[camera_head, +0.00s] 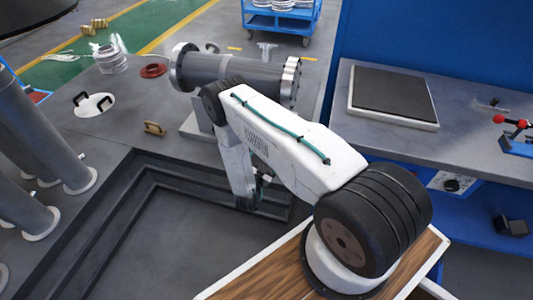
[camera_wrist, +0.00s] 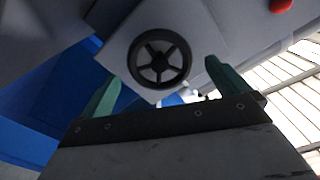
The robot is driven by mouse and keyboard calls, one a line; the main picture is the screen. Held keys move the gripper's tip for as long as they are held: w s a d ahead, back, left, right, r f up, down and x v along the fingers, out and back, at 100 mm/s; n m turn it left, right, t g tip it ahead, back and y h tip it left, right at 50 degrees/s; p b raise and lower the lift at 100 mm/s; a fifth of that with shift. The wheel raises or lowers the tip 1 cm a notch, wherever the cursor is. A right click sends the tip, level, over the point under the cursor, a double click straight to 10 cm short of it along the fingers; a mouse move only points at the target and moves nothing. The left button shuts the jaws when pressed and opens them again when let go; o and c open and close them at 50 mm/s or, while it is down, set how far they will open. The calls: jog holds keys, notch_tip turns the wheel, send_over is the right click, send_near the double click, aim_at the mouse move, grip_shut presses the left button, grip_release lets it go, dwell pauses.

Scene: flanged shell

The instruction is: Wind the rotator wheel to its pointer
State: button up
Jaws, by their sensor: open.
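A black spoked handwheel (camera_wrist: 159,60) sits on a light grey plate (camera_wrist: 118,50) in the wrist view. My gripper (camera_wrist: 161,72) is open, with one green finger at each side of the wheel in the picture. Both fingers look clear of the rim, and I cannot tell how far off the wheel is. No pointer can be made out on the wheel or plate. A red part (camera_wrist: 281,5) shows at the top right edge. In the head view a grey flanged shell (camera_head: 240,73) lies level behind my arm. The gripper is mostly hidden there.
A stepped pit (camera_head: 160,235) lies at the lower left. A blue trolley (camera_head: 282,20) stands at the back.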

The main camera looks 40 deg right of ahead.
jog(key=shift+x, duration=2.15)
jog(key=c, duration=0.9)
jog(key=shift+s+f+m, duration=0.1)
jog(key=shift+m, duration=3.1)
jog(key=o, duration=0.9)
jog(key=v, duration=0.8)
